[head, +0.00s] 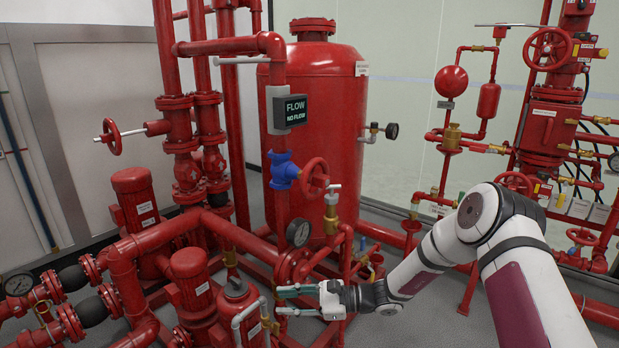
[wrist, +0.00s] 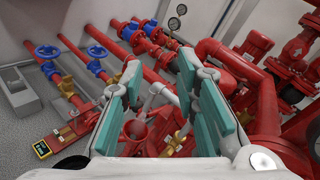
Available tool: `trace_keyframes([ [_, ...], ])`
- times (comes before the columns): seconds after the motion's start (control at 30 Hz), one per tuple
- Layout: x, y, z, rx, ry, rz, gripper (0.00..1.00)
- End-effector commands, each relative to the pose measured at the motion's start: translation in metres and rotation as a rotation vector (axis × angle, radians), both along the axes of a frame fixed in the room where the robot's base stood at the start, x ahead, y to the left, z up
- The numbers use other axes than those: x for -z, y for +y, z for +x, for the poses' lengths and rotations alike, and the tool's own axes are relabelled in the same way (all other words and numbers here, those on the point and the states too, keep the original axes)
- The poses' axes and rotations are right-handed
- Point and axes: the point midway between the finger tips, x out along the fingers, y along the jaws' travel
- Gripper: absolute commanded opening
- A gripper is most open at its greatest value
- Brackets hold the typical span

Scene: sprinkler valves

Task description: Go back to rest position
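My gripper (head: 280,301) is at the lower middle of the head view, at the end of my white and maroon arm stretched in from the right. Its teal fingers (wrist: 160,105) stand apart in the wrist view, with nothing held between them. In the head view the fingers are close to a white-grey bent pipe (head: 240,318) and a small red cylinder (head: 236,291); I cannot tell whether they touch. In the wrist view a red round fitting (wrist: 134,129) and a light grey pipe (wrist: 163,91) show behind the gap between the fingers.
A large red tank (head: 335,120) stands behind my gripper, with a flow sign (head: 290,110), a red handwheel (head: 314,172) and a gauge (head: 298,233) in front. Red pumps and pipes (head: 130,195) crowd the left. More valves (head: 548,50) stand at right. Grey floor (head: 415,318) shows under my arm.

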Motion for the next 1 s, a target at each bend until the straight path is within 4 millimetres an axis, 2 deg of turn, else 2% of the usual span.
trace_keyframes([
  [0.03,-0.019,-0.001,-0.008,-0.047,-0.045,-0.035,0.28],
  [0.1,-0.04,-0.003,-0.021,-0.112,-0.099,-0.081,0.28],
  [0.4,-0.118,-0.025,-0.086,-0.365,-0.312,-0.301,0.28],
  [0.7,-0.179,-0.062,-0.158,-0.576,-0.495,-0.536,0.28],
  [1.0,-0.224,-0.11,-0.234,-0.74,-0.651,-0.78,0.28],
])
